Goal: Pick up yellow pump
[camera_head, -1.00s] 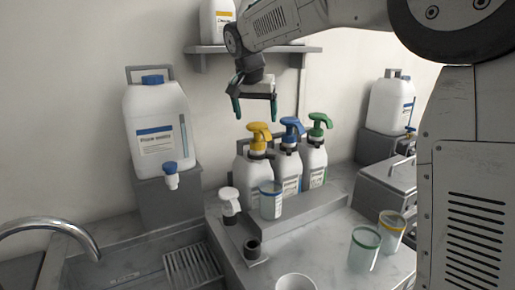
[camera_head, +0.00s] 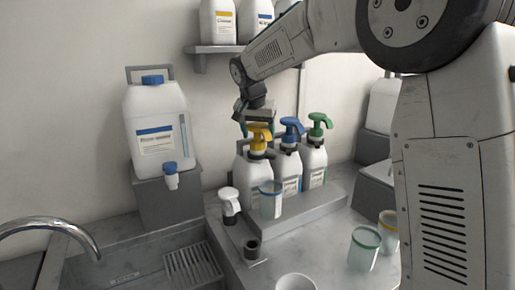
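The yellow pump (camera_head: 259,136) is the yellow top of the leftmost of 3 white bottles in a row. Its bottle (camera_head: 248,177) stands upright on a grey stepped stand (camera_head: 300,222). My gripper (camera_head: 255,130) hangs fingers-down right at the yellow pump. One dark teal finger shows left of the pump head and the other right of it. The fingers look spread apart; whether they touch the pump cannot be seen.
The blue pump (camera_head: 291,127) is close to the right of the yellow one, then the green pump (camera_head: 318,124). A clear blue-rimmed cup (camera_head: 270,200) stands before the bottles. A wall shelf (camera_head: 215,49) with bottles is above. A large jug (camera_head: 158,125) stands left.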

